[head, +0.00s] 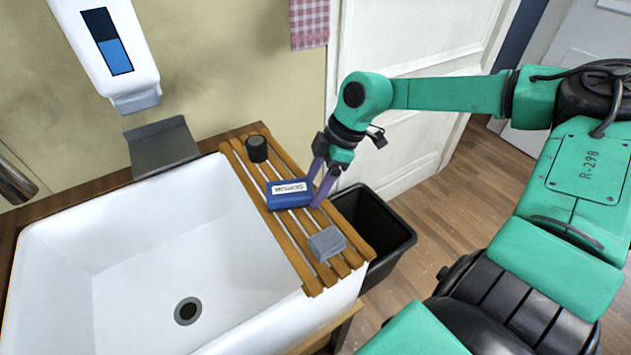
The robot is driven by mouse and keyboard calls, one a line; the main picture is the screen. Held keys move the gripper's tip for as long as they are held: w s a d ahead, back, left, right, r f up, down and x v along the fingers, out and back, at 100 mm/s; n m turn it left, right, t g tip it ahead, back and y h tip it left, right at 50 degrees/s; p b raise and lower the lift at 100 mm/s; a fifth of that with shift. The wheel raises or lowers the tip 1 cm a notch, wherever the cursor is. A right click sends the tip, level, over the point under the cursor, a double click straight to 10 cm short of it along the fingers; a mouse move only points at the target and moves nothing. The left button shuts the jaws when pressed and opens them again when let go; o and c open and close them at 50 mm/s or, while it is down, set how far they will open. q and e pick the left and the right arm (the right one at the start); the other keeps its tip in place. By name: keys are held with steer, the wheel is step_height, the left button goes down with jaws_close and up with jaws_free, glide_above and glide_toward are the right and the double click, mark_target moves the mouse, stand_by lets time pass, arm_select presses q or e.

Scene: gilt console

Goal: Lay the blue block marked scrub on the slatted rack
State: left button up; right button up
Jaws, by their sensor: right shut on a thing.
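The blue block (290,203) has a white label on top; its small lettering is hard to read. It lies flat over the middle of the slatted wooden rack (285,237), and I cannot tell for sure whether it touches the slats. My right gripper (316,198) reaches down from the upper right and is shut on the block's right end. Its purple fingers hide part of that end. My left gripper is not in view.
On the rack, a dark round piece (257,148) stands behind the block and a grey block (326,244) lies in front. The rack spans the right side of a white sink (150,250). A black bin (398,235) stands to the right; a soap dispenser (105,45) hangs above.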

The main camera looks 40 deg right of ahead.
steer(key=shift+f, duration=0.15)
steer(key=o, duration=1.4)
